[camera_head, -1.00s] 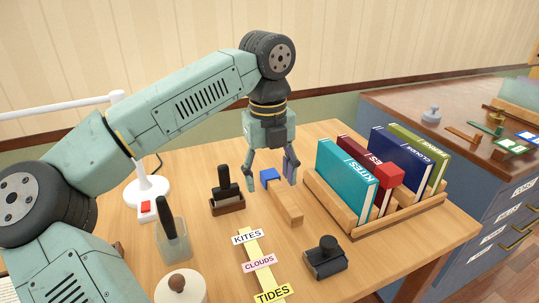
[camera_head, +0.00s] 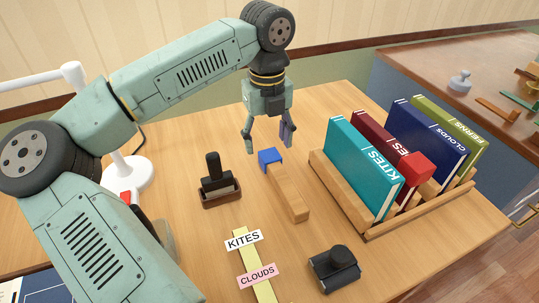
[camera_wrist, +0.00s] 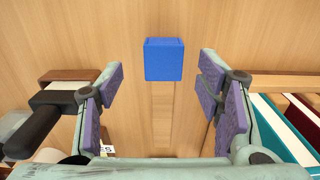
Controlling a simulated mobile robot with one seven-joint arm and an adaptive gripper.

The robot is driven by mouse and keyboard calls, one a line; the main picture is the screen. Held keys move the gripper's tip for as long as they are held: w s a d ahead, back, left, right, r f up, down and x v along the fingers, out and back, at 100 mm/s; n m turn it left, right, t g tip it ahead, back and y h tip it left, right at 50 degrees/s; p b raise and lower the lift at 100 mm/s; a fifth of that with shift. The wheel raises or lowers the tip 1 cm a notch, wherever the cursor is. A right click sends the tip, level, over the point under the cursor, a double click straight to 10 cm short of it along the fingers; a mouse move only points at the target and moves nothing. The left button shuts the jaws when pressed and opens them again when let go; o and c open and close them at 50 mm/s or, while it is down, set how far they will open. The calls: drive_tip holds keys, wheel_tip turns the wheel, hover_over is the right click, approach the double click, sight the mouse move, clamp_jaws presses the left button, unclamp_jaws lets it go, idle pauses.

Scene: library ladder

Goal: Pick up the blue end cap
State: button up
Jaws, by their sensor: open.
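The blue end cap (camera_head: 270,156) is a small blue block at the far end of a light wooden bar (camera_head: 289,194) lying on the table. In the wrist view the blue end cap (camera_wrist: 164,59) sits at upper centre, with the wooden bar (camera_wrist: 162,115) running down from it between my fingers. My gripper (camera_head: 268,140) is open and empty above the table, just behind and above the cap in the head view. In the wrist view my gripper's purple-padded fingers (camera_wrist: 160,88) stand wide apart, left and right of the bar. Neither finger appears to touch the cap.
A wooden rack (camera_head: 375,232) of books, with a red block (camera_head: 415,166) among them, stands right of the bar. A black-handled stamp (camera_head: 217,175) in a brown tray is left. A dark stamp (camera_head: 333,268) and a label strip (camera_head: 253,262) lie in front.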

sight(270, 154)
drive_tip(key=f, duration=0.1)
drive_tip(key=f+p, duration=0.1)
drive_tip(key=f, duration=0.3)
drive_tip(key=shift+s+d+f, duration=0.1)
drive_tip(key=shift+d, duration=0.15)
drive_tip(key=c, duration=1)
drive_tip(key=shift+c, duration=0.2)
drive_tip(key=shift+r, duration=0.6)
wheel_tip(270, 154, up, 2)
drive_tip(key=shift+r+b, duration=0.15)
drive_tip(key=shift+b, duration=0.35)
drive_tip(key=s+d+b, duration=0.1)
drive_tip(key=s+d, duration=0.1)
drive_tip(key=s, duration=0.3)
drive_tip(key=s+d+r+b, duration=0.1)
drive_tip(key=s, duration=0.4)
drive_tip(key=s+d+b, duration=0.1)
drive_tip(key=s+d, duration=0.1)
drive_tip(key=s, duration=0.3)
drive_tip(key=shift+d+r+b, duration=0.3)
drive_tip(key=shift+d+b, duration=0.05)
